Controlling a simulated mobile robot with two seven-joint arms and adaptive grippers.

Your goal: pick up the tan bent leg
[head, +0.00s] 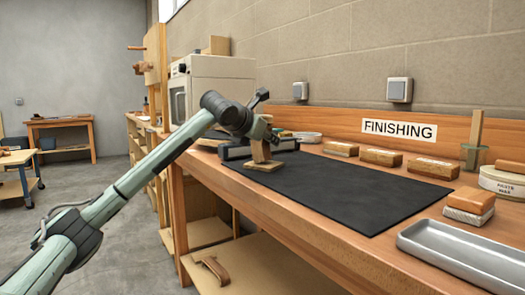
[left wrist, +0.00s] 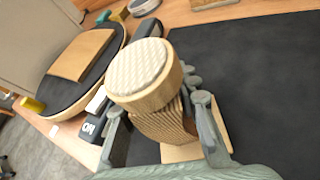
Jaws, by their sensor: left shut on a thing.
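The tan bent leg (head: 261,151) is upright at the far left end of the black mat, with a flat foot (head: 264,166) at its bottom. My left gripper (head: 262,136) is shut on its upper part. In the left wrist view, the fingers of the left gripper (left wrist: 160,116) stand on both sides of the leg's layered wood (left wrist: 166,124), below a round, pale-faced end (left wrist: 143,72). Whether the foot touches the mat is unclear. My right gripper is in neither view.
The black mat (head: 340,190) is mostly clear. A dark machine (head: 232,152) stands close behind the leg. Several brown blocks (head: 381,157) line the wall, and a grey tray (head: 462,258) lies at the near right. A brown bent piece (head: 212,270) lies on the lower shelf.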

